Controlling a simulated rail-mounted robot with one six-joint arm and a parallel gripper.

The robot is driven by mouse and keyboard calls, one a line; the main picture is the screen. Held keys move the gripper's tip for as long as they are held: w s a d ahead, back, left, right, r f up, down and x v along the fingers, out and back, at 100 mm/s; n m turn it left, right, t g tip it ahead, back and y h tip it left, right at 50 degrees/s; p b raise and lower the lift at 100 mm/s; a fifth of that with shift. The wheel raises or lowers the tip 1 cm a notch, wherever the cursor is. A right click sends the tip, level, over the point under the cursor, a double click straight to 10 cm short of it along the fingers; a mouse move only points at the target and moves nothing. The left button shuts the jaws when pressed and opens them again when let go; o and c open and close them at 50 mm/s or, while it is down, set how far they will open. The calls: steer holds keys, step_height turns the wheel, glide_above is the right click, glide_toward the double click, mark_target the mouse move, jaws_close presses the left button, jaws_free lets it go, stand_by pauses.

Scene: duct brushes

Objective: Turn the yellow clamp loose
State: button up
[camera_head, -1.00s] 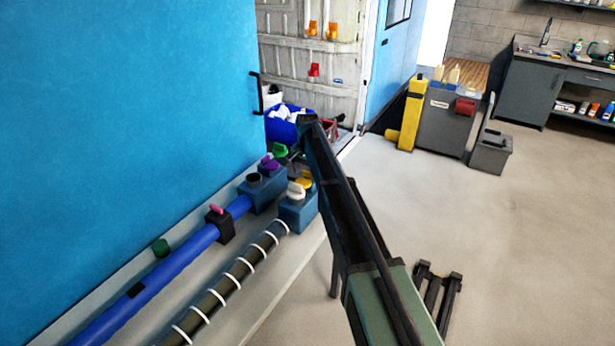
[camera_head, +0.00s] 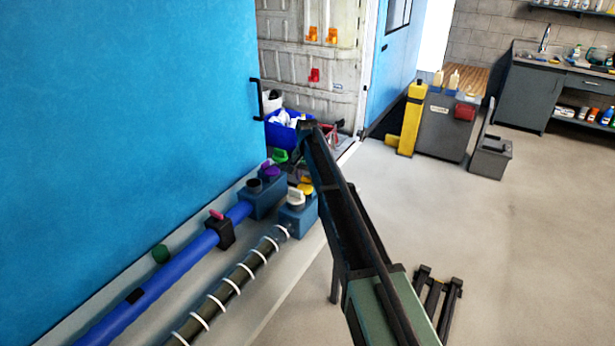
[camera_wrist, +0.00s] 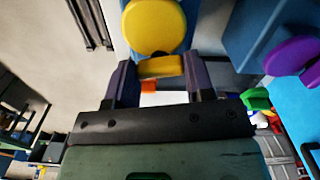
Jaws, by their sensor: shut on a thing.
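The yellow clamp shows in the wrist view as a round yellow knob (camera_wrist: 155,27) with a short yellow tab below it. It sits on a blue box (camera_wrist: 186,28). My gripper (camera_wrist: 160,76) has its dark fingers on either side of the tab and is shut on it. In the head view a small part of the yellow clamp (camera_head: 306,188) shows just left of my arm, beside a white knob (camera_head: 295,196) on the blue box (camera_head: 298,218). My gripper is mostly hidden there behind my arm.
A purple knob (camera_wrist: 291,56) on another blue box stands close to the right in the wrist view. A blue pipe (camera_head: 165,270) and a white-ringed dark pipe (camera_head: 232,283) run along the blue wall (camera_head: 125,110).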

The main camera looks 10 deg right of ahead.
steer(key=n, duration=1.1)
steer(key=shift+n, duration=2.2)
steer(key=o, duration=0.9)
